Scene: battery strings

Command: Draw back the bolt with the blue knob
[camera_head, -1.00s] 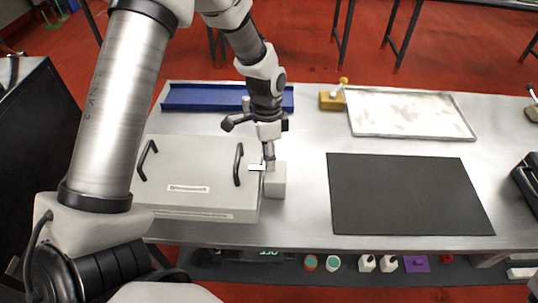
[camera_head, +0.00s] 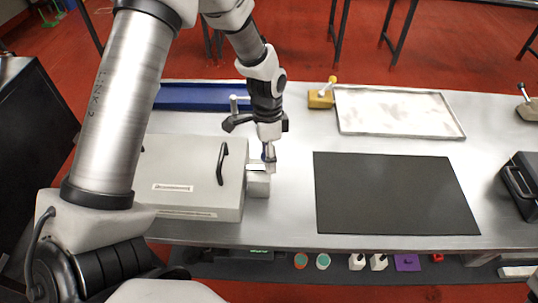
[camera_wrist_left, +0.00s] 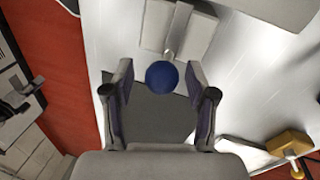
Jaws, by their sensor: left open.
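The blue knob (camera_wrist_left: 162,76) sits at the end of a pale metal bolt (camera_wrist_left: 178,34) in the left wrist view. The bolt comes out of a light grey block (camera_wrist_left: 155,22), which stands against the right side of a grey case in the head view (camera_head: 258,186). My left gripper (camera_wrist_left: 160,92) is open, with one finger on each side of the knob. I cannot tell whether either finger touches it. In the head view my left gripper (camera_head: 268,153) is above the block and mostly hides the knob. My right gripper is out of view.
The grey case (camera_head: 200,190) has a dark handle (camera_head: 222,163). A black mat (camera_head: 395,193) lies to the right. A white tray (camera_head: 400,112), a yellow block with a pin (camera_head: 321,98) and a blue tray (camera_head: 190,97) are at the back.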

